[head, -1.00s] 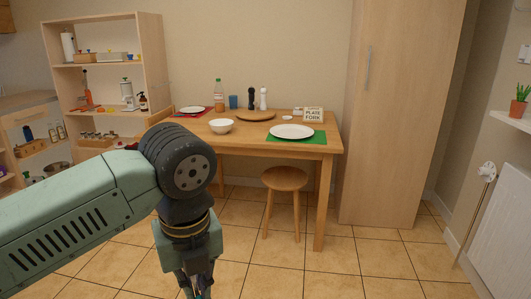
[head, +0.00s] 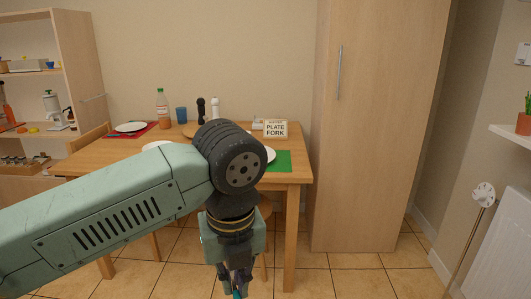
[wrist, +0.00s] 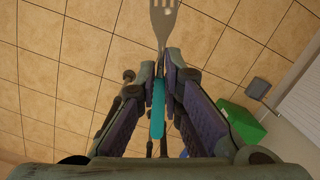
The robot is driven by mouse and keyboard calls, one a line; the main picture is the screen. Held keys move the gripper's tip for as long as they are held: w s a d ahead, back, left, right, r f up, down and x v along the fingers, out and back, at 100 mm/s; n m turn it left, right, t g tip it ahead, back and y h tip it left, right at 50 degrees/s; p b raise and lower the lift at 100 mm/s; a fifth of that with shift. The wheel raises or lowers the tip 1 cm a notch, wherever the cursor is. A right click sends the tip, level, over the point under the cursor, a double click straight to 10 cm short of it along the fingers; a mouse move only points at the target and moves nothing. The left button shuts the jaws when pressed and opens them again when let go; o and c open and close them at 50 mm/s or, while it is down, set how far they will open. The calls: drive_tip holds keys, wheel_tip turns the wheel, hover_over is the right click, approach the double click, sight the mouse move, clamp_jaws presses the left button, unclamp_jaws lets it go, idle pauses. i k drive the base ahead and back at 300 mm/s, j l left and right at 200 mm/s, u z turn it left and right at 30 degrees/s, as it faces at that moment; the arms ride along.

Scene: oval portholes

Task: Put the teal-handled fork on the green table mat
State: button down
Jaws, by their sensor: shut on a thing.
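In the wrist view the teal-handled fork (wrist: 158,110) is gripped between the fingers of my gripper (wrist: 162,85), its metal head pointing to the top of the picture. In the head view my gripper (head: 236,280) hangs low in front of the table, with a bit of teal at its lower end. The green table mat (head: 283,161) lies on the table's right end. A white plate (head: 270,154) on it is mostly hidden behind my arm. The gripper is apart from the mat, nearer to the camera and lower in the picture.
The wooden table (head: 97,157) also carries a red mat (head: 150,130) with a plate, a bottle (head: 162,105), a blue cup (head: 181,114) and a "PLATE FORK" sign (head: 275,129). A tall cabinet (head: 370,140) stands right of the table. Tiled floor (head: 350,275) is open in front.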

sight(284, 158)
drive_tip(key=i+z, duration=0.25)
drive_tip(key=i, duration=1)
drive_tip(key=i+l+u, duration=0.2)
drive_tip(key=i, duration=0.25)
drive_tip(key=i+l+u, duration=0.2)
drive_tip(key=i+l, duration=0.2)
drive_tip(key=i+l+u, duration=0.15)
drive_tip(key=l, duration=0.15)
drive_tip(key=i+l+u, duration=0.1)
drive_tip(key=l, duration=0.2)
drive_tip(key=i+l+u, duration=0.15)
drive_tip(key=l, duration=0.2)
drive_tip(key=i+l+u, duration=0.15)
drive_tip(key=l, duration=0.2)
